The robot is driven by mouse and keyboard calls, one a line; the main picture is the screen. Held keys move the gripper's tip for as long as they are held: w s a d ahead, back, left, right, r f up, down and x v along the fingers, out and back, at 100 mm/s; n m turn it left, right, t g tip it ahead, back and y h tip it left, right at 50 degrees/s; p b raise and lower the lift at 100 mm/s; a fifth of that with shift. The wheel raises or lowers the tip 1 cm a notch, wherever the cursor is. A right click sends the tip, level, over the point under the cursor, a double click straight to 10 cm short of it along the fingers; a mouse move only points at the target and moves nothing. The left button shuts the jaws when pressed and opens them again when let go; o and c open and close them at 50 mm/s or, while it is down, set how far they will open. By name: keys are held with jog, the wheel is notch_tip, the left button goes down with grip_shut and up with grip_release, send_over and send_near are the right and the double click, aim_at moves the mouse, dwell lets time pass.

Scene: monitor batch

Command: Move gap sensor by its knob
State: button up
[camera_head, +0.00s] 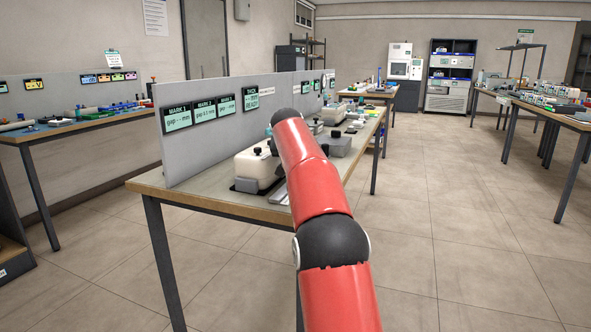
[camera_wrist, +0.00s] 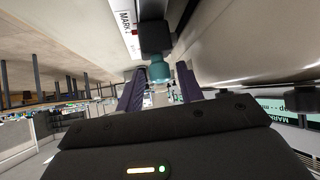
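In the wrist view, my gripper (camera_wrist: 160,67) has its two dark purple fingers apart. A teal round knob-like piece (camera_wrist: 160,72) shows between the fingertips, with some space visible on either side. It adjoins a black block (camera_wrist: 156,38), which I take to be the gap sensor. Beside it is a white label reading MARK (camera_wrist: 125,20), partly cut off. In the head view, my red arm reaches over the bench (camera_head: 152,186) and hides the gripper and most of what is at its tip. Whether the fingers touch the knob cannot be told.
A white block with a dark knob (camera_head: 258,168) stands on the bench left of my arm, and a grey block (camera_head: 338,145) right of it. A grey panel (camera_head: 215,145) with MARK gap displays (camera_head: 179,119) runs behind.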

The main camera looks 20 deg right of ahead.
jog(key=c, duration=0.8)
jog(key=shift+o, duration=0.2)
jog(key=shift+s+a+b, duration=2.1)
jog(key=shift+a+b, duration=0.05)
jog(key=shift+b, duration=0.45)
jog(key=shift+s+a+b, duration=2.1)
jog(key=shift+s+a, duration=0.65)
jog(key=o, duration=1)
jog(key=v, duration=0.8)
